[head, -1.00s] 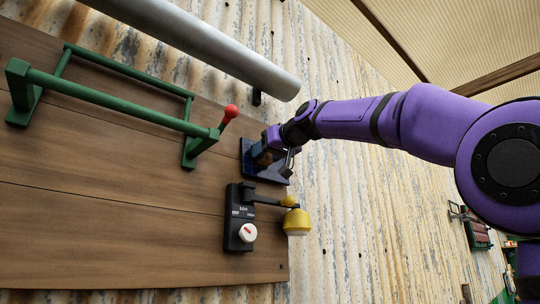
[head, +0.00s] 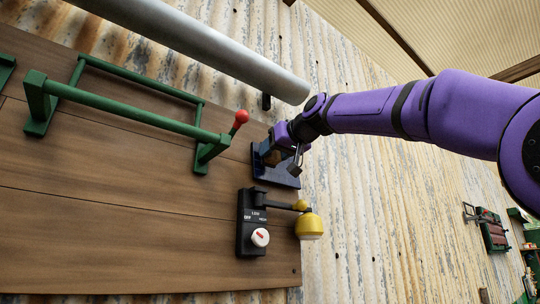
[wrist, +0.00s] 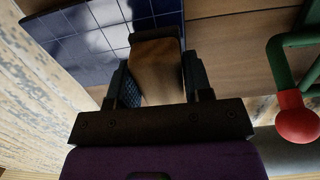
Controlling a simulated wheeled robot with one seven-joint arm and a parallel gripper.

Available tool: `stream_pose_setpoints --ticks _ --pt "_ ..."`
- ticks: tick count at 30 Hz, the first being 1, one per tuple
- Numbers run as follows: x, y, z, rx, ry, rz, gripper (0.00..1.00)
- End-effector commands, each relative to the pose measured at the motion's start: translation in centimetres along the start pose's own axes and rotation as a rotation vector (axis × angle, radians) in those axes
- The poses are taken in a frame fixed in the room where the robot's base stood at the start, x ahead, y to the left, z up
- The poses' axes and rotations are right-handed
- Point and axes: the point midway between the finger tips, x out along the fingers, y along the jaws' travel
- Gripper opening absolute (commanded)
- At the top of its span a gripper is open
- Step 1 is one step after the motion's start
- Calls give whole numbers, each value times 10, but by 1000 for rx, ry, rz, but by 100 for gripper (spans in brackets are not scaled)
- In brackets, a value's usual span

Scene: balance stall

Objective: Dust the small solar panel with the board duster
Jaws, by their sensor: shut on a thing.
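The small solar panel (head: 284,179) is a dark blue tilted plate at the right edge of the wooden board. In the wrist view, the panel (wrist: 85,38) shows its pale grid lines and a bright reflection at the upper left. My gripper (wrist: 156,62) is shut on the board duster (wrist: 158,78), a block with a wooden back and a dark end. The duster lies over the lower right part of the panel in the wrist view. Its underside is hidden, so I cannot tell whether it touches. In the head view, my gripper (head: 273,153) covers the panel's upper part.
A green rail (head: 130,115) with a red-knobbed lever (head: 240,118) stands left of the panel. Below the panel are a black switch box (head: 250,222) with a white dial and a yellow lamp (head: 309,226). A grey pipe (head: 200,47) passes above.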

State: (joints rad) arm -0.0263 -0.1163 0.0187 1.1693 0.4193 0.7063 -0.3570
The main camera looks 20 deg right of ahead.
Motion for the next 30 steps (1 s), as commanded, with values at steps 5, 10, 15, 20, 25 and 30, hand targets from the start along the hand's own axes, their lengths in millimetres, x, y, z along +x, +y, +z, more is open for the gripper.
stream_pose_setpoints --ticks 5,10,15,20,25,30 --pt "-16 0 0 1 1 1 27" --pt "-30 0 0 0 0 1 27" --pt "-38 0 1 1 -1 0 27" --pt "-39 0 1 1 -1 0 27" --pt "-39 0 0 1 0 1 27" --pt "-47 0 0 0 1 1 27"
